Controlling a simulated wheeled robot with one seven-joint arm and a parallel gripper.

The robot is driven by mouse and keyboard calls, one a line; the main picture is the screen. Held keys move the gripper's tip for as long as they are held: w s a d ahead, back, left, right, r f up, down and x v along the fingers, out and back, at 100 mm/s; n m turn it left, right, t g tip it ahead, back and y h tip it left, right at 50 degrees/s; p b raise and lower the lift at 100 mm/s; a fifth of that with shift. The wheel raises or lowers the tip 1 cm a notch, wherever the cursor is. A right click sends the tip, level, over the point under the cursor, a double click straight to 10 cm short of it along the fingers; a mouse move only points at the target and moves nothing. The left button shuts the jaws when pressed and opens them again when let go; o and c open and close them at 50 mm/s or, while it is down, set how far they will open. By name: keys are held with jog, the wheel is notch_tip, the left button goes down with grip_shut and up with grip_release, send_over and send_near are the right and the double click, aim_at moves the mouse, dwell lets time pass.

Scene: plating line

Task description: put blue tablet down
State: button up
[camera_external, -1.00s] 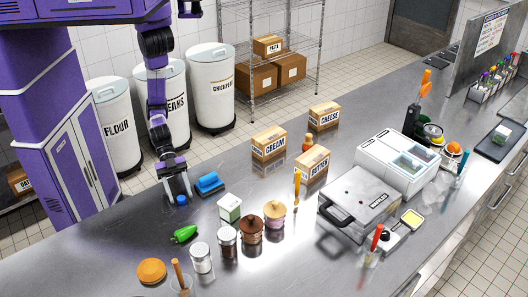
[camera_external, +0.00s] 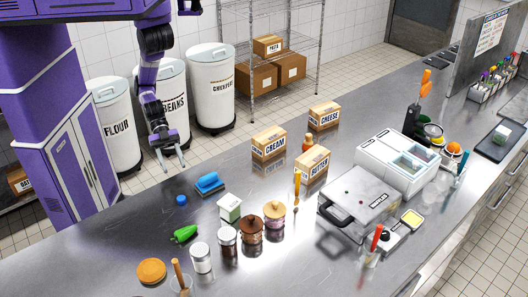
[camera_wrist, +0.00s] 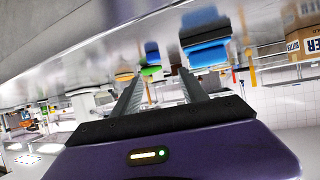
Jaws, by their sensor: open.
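The blue tablet (camera_external: 181,200), a small round blue piece, rests on the steel counter (camera_external: 120,235) near its back left edge. My gripper (camera_external: 174,166) is open and empty, up and behind the tablet, clear of it. In the wrist view the two fingers (camera_wrist: 160,98) are spread with nothing between them. A small dark blue shape beyond the fingertips (camera_wrist: 152,52) looks like the tablet.
A blue sponge (camera_external: 208,183) lies right of the tablet; it also shows in the wrist view (camera_wrist: 205,38). A green pepper (camera_external: 184,233), a white box (camera_external: 229,207) and several jars stand nearer the front. A cream carton (camera_external: 268,143) stands farther right.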

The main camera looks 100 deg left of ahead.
jog(key=w+a+n, duration=0.1)
jog(key=a, duration=0.1)
jog(key=w+a+f+t+y, duration=0.1)
jog(key=w+a, duration=0.1)
jog(key=w+a+n+t, duration=0.1)
jog(key=a, duration=0.1)
jog(key=shift+w+a+f+n+y, duration=0.15)
jog(key=shift+w+a+n+y, duration=0.05)
jog(key=shift+w+n+y, duration=0.1)
jog(key=a+r+n+t+y, duration=0.1)
jog(key=a+n+t+y, duration=0.2)
jog(key=a, duration=0.9)
jog(key=a+r+n+t+y, duration=0.1)
jog(key=a+n+t+y, duration=0.2)
jog(key=a, duration=1)
jog(key=n+y, duration=0.2)
jog(key=y, duration=0.1)
jog(key=shift+s+a+r+n, duration=0.15)
jog(key=shift+s+r+n, duration=0.2)
jog(key=shift+n, duration=0.05)
notch_tip(320, 180, down, 18)
jog(key=b, duration=1.7)
jog(key=shift+r+b, duration=0.2)
jog(key=shift+b, duration=0.1)
dwell(1.1)
